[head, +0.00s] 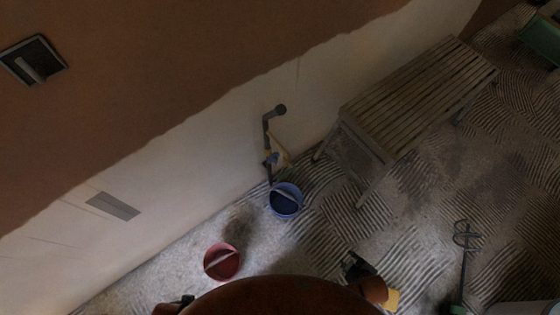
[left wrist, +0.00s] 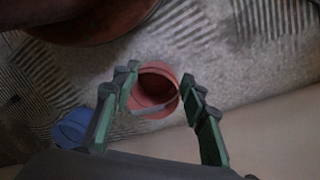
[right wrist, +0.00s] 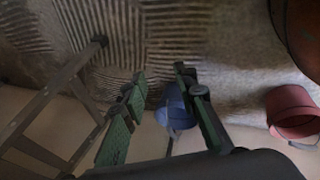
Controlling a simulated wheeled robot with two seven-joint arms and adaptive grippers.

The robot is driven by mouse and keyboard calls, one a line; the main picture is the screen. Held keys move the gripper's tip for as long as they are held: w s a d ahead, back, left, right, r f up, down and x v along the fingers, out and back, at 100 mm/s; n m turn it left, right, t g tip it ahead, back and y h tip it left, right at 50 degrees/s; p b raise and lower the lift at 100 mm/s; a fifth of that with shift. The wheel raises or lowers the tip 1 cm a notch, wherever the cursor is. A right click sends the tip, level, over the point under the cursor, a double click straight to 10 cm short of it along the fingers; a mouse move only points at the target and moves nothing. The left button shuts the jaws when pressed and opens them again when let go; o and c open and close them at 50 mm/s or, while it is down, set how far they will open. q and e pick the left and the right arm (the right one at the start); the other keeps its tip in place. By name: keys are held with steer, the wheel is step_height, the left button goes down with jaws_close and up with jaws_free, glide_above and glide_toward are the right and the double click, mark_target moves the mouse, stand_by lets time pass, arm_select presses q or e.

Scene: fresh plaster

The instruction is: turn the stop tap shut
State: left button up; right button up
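The stop tap (head: 271,159) is a small bluish fitting on a dark upright pipe (head: 267,132) at the foot of the pale wall. A thin yellowish piece (head: 281,150) shows beside it; the tap's handle position is too small to tell. My right gripper (head: 350,264) is low in the head view, to the right of and apart from the tap. The right wrist view shows its fingers (right wrist: 159,72) open and empty. My left gripper (head: 182,302) is at the bottom edge, mostly hidden by my body. The left wrist view shows its fingers (left wrist: 160,72) open and empty.
A blue bucket (head: 285,203) stands just below the tap. A red bucket (head: 222,262) stands nearer, to the left. A slatted wooden bench (head: 420,92) stands right of the pipe along the wall. A mixing paddle (head: 464,260) is at lower right. Ridged floor between is clear.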

steer(key=w+a+n+t, duration=0.4)
steer(key=w+n, duration=0.4)
steer(key=w, duration=0.4)
steer(key=n+t+y+b, duration=0.3)
steer(key=n+t+y, duration=0.5)
steer(key=n, duration=1.7)
glide_toward(277, 162)
steer(key=w+g+y, duration=0.2)
steer(key=b+x, duration=0.2)
steer(key=x, duration=0.3)
steer(key=shift+w+d, duration=0.15)
steer(key=shift+w, duration=0.1)
arm_select(q)
steer(key=w+d+f+t+h, duration=0.2)
steer(key=w+d+f+t, duration=0.2)
steer(key=w+d+f, duration=0.2)
steer(key=shift+w+d+f+t+b, duration=0.3)
steer(key=shift+w+d+f+b, duration=0.15)
steer(key=shift+w, duration=0.7)
arm_select(e)
steer(key=shift+w+a+r, duration=0.2)
steer(key=shift+w+a, duration=0.2)
steer(key=shift+w, duration=0.25)
steer(key=shift+c, duration=0.3)
jaws_close()
